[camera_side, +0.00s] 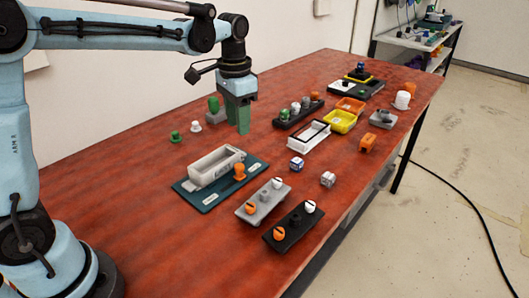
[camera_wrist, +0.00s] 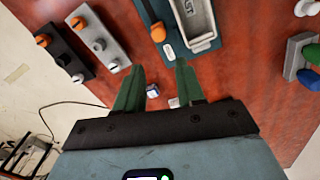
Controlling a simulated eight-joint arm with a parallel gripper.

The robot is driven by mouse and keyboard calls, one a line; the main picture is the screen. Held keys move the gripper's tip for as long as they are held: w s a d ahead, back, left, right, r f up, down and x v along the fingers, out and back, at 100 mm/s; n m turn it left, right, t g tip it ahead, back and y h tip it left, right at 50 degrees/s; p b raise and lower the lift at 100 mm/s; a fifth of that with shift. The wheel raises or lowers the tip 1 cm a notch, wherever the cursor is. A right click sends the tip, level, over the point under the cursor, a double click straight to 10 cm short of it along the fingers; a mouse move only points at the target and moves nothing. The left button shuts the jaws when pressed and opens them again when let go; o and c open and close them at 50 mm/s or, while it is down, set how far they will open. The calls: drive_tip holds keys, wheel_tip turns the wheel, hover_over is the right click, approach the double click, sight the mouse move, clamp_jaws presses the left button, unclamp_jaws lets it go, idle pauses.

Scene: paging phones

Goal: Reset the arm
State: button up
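My gripper (camera_side: 241,130) hangs pointing down above the red table (camera_side: 130,200), behind the grey tray. Its two green fingers also show in the wrist view (camera_wrist: 160,68), spread apart with a clear gap. Nothing is held between them. A small white-and-blue cube (camera_wrist: 153,91) shows beyond the gap, down on the table. My arm reaches in from the left of the side view.
A grey tray (camera_side: 204,172) and an orange peg (camera_side: 239,172) stand on a teal mat (camera_side: 202,200). Grey (camera_side: 252,214) and black (camera_side: 281,240) knob boards lie in front. A black peg rack (camera_side: 284,122) and yellow bin (camera_side: 340,122) are to the right. The table's left front is clear.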

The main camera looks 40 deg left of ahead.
drive_tip(key=shift+r, duration=0.3)
drive_tip(key=s+d+f+n+t, duration=0.1)
drive_tip(key=s+t, duration=0.6)
drive_tip(key=s, duration=0.7)
drive_tip(key=shift+f+n, duration=0.45)
drive_tip(key=shift+n, duration=0.55)
